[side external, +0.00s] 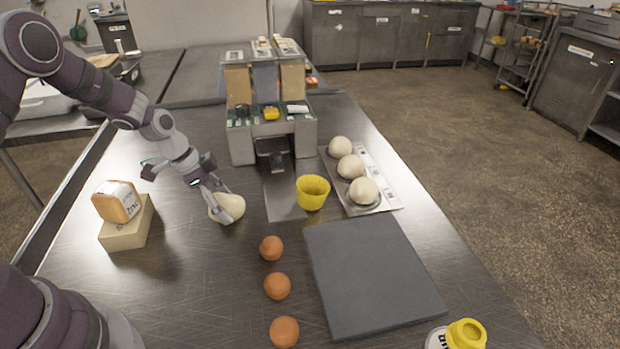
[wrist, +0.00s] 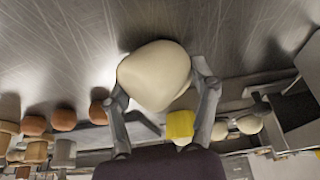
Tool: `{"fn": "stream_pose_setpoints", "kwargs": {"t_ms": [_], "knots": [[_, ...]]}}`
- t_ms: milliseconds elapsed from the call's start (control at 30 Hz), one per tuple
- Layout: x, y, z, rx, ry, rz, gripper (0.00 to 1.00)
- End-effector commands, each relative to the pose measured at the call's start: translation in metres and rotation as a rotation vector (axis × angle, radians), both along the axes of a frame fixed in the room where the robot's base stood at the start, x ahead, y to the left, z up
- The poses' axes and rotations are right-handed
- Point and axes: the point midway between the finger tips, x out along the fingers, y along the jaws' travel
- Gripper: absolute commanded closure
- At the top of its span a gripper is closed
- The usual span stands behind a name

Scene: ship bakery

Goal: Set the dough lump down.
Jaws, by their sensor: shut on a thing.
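A pale dough lump (side external: 229,208) is between the fingers of my gripper (side external: 217,200) in the side external view, low over the steel table. My gripper is shut on it. In the wrist view the dough lump (wrist: 154,76) fills the space between the two fingertips (wrist: 160,88), one on each side. I cannot tell whether its underside touches the table.
Three brown eggs (side external: 277,286) lie in front, beside a dark grey board (side external: 370,280). A tray (side external: 388,204) holds three dough lumps. A bread-like block (side external: 117,202) sits on a box (side external: 127,236) at left. Bare table surrounds my gripper.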

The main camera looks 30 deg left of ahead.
Motion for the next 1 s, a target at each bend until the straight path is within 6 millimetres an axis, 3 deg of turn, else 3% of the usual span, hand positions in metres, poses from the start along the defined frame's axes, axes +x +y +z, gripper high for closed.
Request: {"fn": "stream_pose_setpoints", "kwargs": {"t_ms": [267,300,500,833,1000], "knots": [[0.000,0.000,-0.002,0.000,0.000,0.001,0.77],[0.000,0.000,-0.002,0.000,0.000,0.001,0.39],[0.000,0.000,-0.002,0.000,0.000,0.001,0.14],[0.000,0.001,0.000,0.000,-0.002,0.002,0.14],[-0.006,0.008,0.025,0.003,-0.004,0.003,0.14]]}}
